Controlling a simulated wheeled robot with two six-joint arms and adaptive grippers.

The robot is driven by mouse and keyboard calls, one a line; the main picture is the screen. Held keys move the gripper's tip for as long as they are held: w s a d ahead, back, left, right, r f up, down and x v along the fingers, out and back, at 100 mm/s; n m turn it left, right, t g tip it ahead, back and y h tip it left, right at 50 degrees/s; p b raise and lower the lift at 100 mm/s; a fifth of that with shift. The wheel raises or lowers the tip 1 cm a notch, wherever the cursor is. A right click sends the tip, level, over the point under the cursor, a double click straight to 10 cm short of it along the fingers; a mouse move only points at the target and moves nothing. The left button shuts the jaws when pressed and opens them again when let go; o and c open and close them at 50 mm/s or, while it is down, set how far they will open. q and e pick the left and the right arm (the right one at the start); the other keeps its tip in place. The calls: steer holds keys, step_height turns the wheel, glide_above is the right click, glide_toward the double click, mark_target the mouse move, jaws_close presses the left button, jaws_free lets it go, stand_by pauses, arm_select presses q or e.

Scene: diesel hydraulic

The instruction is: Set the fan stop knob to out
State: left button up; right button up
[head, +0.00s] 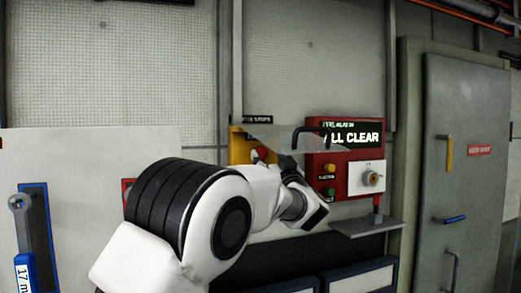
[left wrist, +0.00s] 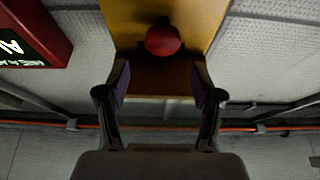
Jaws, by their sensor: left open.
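A round red knob (head: 260,154) sits on a yellow panel (head: 239,147) on the back wall, under a small black label partly readable as "STOPS". In the left wrist view the red knob (left wrist: 163,38) stands out from the yellow panel (left wrist: 125,22), just beyond the fingertips and roughly centred between them. My left gripper (left wrist: 160,82) is open and empty, one finger to each side below the knob, not touching it as far as I can see. In the head view my left gripper (head: 286,164) is partly hidden by its own wrist. My right gripper is not in view.
A red alarm box (head: 345,145) with an "ALL CLEAR" sign, buttons and a key switch is right of the yellow panel. A small grey shelf (head: 367,227) juts out below it. A grey door (head: 463,160) with handles stands at right. A blue-framed lever (head: 30,235) is at left.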

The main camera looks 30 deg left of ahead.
mark_target(262, 152)
arm_select(q)
steer(key=shift+g, duration=0.3)
steer(key=w+a, duration=0.2)
steer(key=a, duration=0.1)
steer(key=w+a+p, duration=0.1)
steer(key=w+a, duration=0.1)
steer(key=shift+r, duration=0.3)
steer(key=shift+s+d+r, duration=0.25)
steer(key=shift+s+d, duration=0.1)
steer(key=shift+d, duration=0.2)
steer(key=c, duration=0.5)
steer(key=shift+a, duration=0.1)
jaws_close()
steer(key=shift+v, duration=0.85)
steer(key=o, duration=0.5)
jaws_free()
steer(key=shift+r, duration=0.1)
